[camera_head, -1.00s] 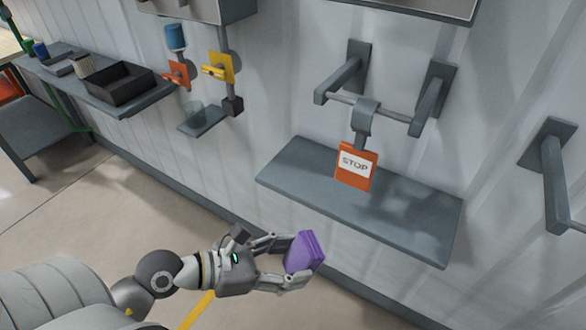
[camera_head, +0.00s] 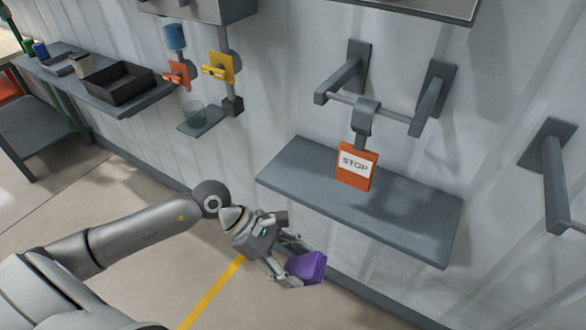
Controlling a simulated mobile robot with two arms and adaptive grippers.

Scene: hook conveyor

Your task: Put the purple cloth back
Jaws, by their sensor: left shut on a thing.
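The purple cloth (camera_head: 307,267) is a folded block held between the fingertips of my left gripper (camera_head: 292,264). The gripper is shut on it, in front of and below the grey wall shelf (camera_head: 420,222), apart from the shelf in the picture. The gripper's fingers hide the cloth's left edge. My right gripper is not in view.
A black tray (camera_head: 118,88) sits on a shelf at the left. A small shelf with a clear cup (camera_head: 193,113) is on the wall. The floor below is clear.

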